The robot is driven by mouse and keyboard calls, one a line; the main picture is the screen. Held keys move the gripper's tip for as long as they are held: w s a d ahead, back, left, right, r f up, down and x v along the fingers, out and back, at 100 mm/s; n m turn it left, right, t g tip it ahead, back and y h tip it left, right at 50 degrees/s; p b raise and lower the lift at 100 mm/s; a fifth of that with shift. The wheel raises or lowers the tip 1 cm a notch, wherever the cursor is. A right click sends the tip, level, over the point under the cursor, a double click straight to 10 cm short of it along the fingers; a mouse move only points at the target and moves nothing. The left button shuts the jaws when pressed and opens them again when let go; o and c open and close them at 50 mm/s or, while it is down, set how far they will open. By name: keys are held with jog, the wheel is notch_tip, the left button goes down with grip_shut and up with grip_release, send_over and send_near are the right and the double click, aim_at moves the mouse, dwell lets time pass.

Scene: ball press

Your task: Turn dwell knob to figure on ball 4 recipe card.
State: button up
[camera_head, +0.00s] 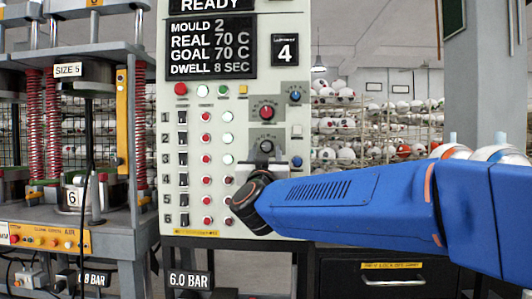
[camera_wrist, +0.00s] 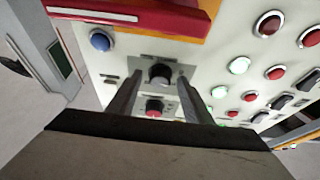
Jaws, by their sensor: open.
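The control panel (camera_head: 215,150) stands upright, its screen (camera_head: 211,48) reading MOULD 2, REAL 70 C, GOAL 70 C, DWELL 8 SEC. A black knob (camera_head: 266,145) sits on its lower right; its label is too small to read, so I cannot tell whether it is the dwell knob. My gripper (camera_head: 264,162) is at this knob. In the wrist view my gripper (camera_wrist: 159,80) is open, one finger on each side of the black knob (camera_wrist: 160,73); contact is not clear. A red knob (camera_head: 266,112) sits above it. I see no recipe card.
A small sign (camera_head: 285,49) shows 4. Lit and red buttons (camera_head: 206,159) fill the left. A press (camera_head: 75,150) stands left; a drawer cabinet (camera_head: 390,282) is below my arm.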

jog(key=shift+w+r, duration=0.15)
jog(key=shift+w, duration=0.15)
jog(key=shift+c, duration=0.7)
jog(key=c, duration=0.9)
jog(key=shift+n, duration=0.4)
jog(key=shift+d+r+n+g+y, duration=0.15)
jog(key=shift+n+y, duration=0.9)
jog(key=shift+n, duration=0.8)
jog(key=shift+d+f+n+g+y, duration=0.15)
jog(key=shift+n+y, duration=0.9)
jog(key=shift+n, duration=0.8)
jog(key=shift+r, duration=0.1)
